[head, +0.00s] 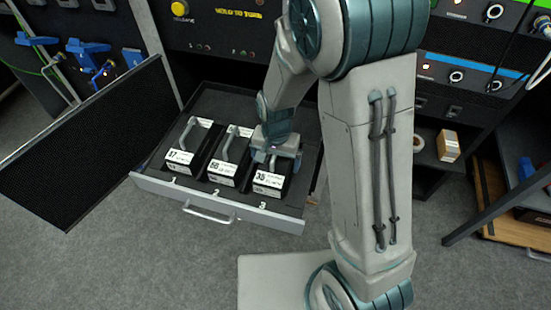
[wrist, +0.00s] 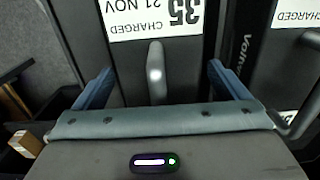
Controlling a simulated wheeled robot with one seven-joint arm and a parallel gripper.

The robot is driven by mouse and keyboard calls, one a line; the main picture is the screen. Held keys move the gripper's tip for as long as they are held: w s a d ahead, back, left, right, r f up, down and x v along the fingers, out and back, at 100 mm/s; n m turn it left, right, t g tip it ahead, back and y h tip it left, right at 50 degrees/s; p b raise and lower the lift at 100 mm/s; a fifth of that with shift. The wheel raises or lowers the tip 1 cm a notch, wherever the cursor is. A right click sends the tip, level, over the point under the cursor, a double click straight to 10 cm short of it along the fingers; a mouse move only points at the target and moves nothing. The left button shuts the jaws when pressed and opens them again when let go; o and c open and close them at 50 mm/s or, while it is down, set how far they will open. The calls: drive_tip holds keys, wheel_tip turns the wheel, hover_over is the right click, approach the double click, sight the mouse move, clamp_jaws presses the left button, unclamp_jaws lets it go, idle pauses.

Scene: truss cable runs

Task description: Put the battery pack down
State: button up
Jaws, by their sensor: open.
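The battery pack marked 35 (head: 268,184) is a black block with a white label. It sits in the right-hand place of the open drawer (head: 250,217), at the number 3. In the wrist view the pack (wrist: 124,60) shows its label upside down, reading 35, 21 NOV, CHARGED. Its grey handle (wrist: 155,72) stands between my two blue fingers, with a gap on each side. My gripper (head: 275,157) is open over the pack; it also shows in the wrist view (wrist: 160,80). The pack's far end is hidden by my gripper.
Two similar packs, one marked 17 (head: 181,160) and a middle one (head: 225,171), stand beside it in the drawer. A black mesh door (head: 85,140) hangs open at left. A small box (head: 448,146) lies on a shelf at right. Grey floor is clear in front.

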wheel_tip(320, 180, up, 12)
drive_tip(key=p, duration=0.3)
drive_tip(key=shift+r, duration=0.1)
drive_tip(key=s+d+r+n+t, duration=0.1)
drive_tip(key=s+d+r+n, duration=0.3)
drive_tip(key=s+d+r, duration=0.4)
drive_tip(key=s+d, duration=0.4)
drive_tip(key=shift+d+r+t, duration=0.15)
drive_tip(key=shift+t, duration=0.15)
